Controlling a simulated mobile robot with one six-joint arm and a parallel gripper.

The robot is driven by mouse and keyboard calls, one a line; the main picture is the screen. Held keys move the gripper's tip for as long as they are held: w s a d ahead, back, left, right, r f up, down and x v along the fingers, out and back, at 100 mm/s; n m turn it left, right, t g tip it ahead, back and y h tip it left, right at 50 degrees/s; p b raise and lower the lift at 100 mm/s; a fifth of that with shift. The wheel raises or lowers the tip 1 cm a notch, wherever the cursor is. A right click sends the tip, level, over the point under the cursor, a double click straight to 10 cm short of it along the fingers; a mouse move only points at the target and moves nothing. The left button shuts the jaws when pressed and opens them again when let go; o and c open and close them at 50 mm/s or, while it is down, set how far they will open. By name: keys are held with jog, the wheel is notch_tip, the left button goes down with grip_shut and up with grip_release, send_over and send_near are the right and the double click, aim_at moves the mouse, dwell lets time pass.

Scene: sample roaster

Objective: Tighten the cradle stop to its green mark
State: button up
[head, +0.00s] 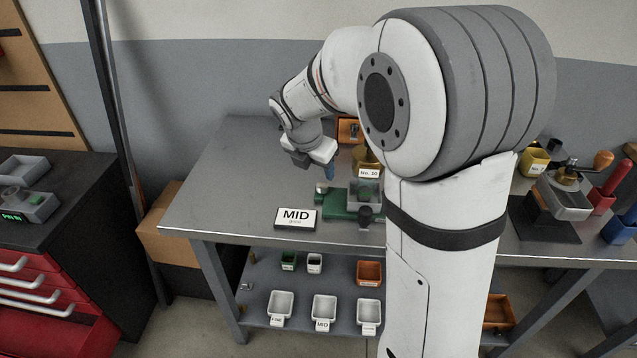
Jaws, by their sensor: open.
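A green-based fixture (335,208) stands on the metal table, with a grey block (363,197) on it. It looks like the cradle. A dark knob (366,216) sits at its front and may be the cradle stop. No green mark can be made out at this size. My gripper (328,173) points down above the fixture's left end, apart from the knob, with a blue tip showing. It is open, and I see nothing held in it. My own arm hides the fixture's right side.
An orange bin (349,130) is at the back. Small bins fill the lower shelf (258,318). The table's left part is clear.

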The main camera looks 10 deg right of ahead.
aim_at(322, 185)
jog(key=shift+n, duration=0.4)
jog(key=b+x, duration=0.1)
jog(key=x, duration=0.7)
jog(key=shift+w+f, duration=0.2)
jog(key=shift+w, duration=0.05)
jog(key=shift+c, duration=0.2)
jog(key=shift+a, duration=0.1)
jog(key=c, duration=0.9)
